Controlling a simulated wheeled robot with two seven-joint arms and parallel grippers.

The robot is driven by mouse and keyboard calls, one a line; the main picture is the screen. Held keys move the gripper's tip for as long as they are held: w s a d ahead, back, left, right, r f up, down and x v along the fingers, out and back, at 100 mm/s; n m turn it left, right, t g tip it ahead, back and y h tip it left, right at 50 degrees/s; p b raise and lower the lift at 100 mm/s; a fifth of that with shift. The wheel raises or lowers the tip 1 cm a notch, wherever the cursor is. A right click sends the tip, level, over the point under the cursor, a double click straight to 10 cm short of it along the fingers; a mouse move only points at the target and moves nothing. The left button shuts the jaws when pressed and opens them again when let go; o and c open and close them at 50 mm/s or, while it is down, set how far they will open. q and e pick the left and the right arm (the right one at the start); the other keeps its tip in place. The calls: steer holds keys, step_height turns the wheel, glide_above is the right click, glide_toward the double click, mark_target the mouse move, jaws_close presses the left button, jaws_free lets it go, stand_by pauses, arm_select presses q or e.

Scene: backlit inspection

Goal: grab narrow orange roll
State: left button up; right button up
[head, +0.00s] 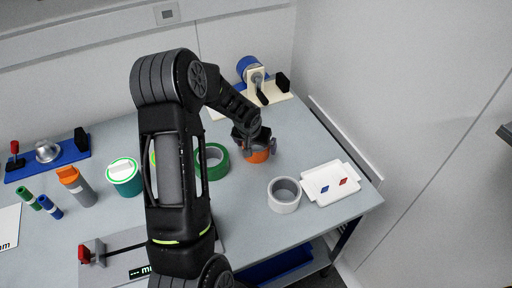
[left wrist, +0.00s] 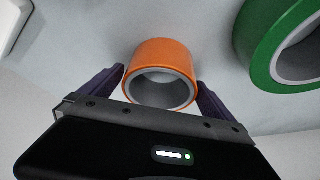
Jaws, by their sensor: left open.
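The narrow orange roll (head: 258,156) lies on the grey table, partly hidden under my left gripper in the head view. In the left wrist view the orange roll (left wrist: 160,52) shows with its grey inner core facing the camera. My left gripper (head: 258,148) is over it, and in the wrist view the dark fingers of the left gripper (left wrist: 160,88) stand open on either side of the roll. I cannot tell whether the fingers touch it. My right gripper is not in view.
A green roll (head: 211,160) stands close left of the orange roll. A white-grey roll (head: 284,195) and a white tray (head: 325,188) lie to the right. A tape dispenser board (head: 278,97) is behind. Cylinders and a teal tub (head: 125,178) are at left.

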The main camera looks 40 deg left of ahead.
arm_select(q)
steer(key=shift+c, duration=0.2)
steer(key=c, duration=1.3)
steer(key=shift+r, duration=0.1)
step_height(320, 180, up, 10)
steer(key=b, duration=0.1)
stand_by(0.5)
